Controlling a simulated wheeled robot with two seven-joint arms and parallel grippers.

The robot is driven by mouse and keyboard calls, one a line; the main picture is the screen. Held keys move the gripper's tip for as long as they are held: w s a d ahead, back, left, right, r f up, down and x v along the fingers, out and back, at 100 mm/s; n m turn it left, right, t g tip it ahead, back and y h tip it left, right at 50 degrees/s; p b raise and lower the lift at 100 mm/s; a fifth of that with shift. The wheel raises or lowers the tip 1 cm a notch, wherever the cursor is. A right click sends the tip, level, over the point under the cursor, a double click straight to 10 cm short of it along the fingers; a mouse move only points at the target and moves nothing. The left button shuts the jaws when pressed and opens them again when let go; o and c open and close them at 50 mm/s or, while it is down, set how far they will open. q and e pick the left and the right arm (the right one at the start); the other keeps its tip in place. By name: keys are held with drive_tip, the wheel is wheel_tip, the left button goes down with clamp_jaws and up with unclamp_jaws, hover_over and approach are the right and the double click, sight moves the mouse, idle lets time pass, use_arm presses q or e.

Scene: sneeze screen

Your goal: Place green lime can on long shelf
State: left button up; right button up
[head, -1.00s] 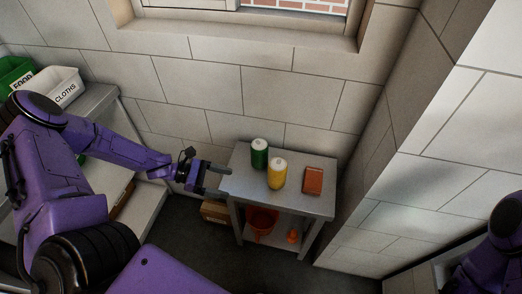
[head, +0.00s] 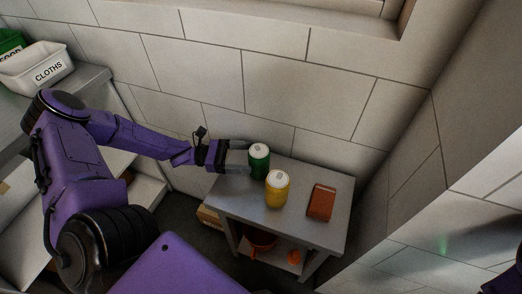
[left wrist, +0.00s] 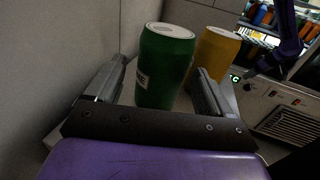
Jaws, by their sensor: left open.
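The green can (head: 259,163) stands upright on a small metal table (head: 286,226), near its back left. In the left wrist view the green can (left wrist: 165,68) stands between the fingers of my left gripper (left wrist: 158,88), which are open on either side of it. In the head view my left gripper (head: 238,157) reaches in from the left, level with the can. A long shelf cannot be told for sure; a grey shelf unit (head: 90,82) stands at the left. My right gripper is out of view.
A yellow can (head: 277,189) stands close beside the green can, with a brown box (head: 321,203) to its right. An orange bucket (head: 259,240) is on the table's lower shelf. A white CLOTHS bin (head: 37,66) is at the upper left. A wall runs behind the table.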

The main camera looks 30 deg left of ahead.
sight(266, 151)
use_arm(q)
drive_tip(key=shift+s+x, duration=0.2)
drive_tip(key=shift+x, duration=0.9)
drive_tip(key=d+b, duration=0.1)
drive_tip(key=w+d+f, duration=0.1)
drive_tip(key=shift+w+d+f+b, duration=0.1)
drive_tip(key=shift+d+f+b, duration=0.15)
drive_tip(key=shift+d+b, duration=0.1)
drive_tip(key=shift+w+d+r, duration=0.25)
drive_tip(key=shift+w+d, duration=0.5)
drive_tip(key=shift+d, duration=0.15)
drive_tip(key=shift+s, duration=0.1)
drive_tip(key=shift+c, duration=1.2)
drive_tip(key=c, duration=0.9)
wheel_tip(266, 151, up, 10)
drive_tip(key=p, duration=0.4)
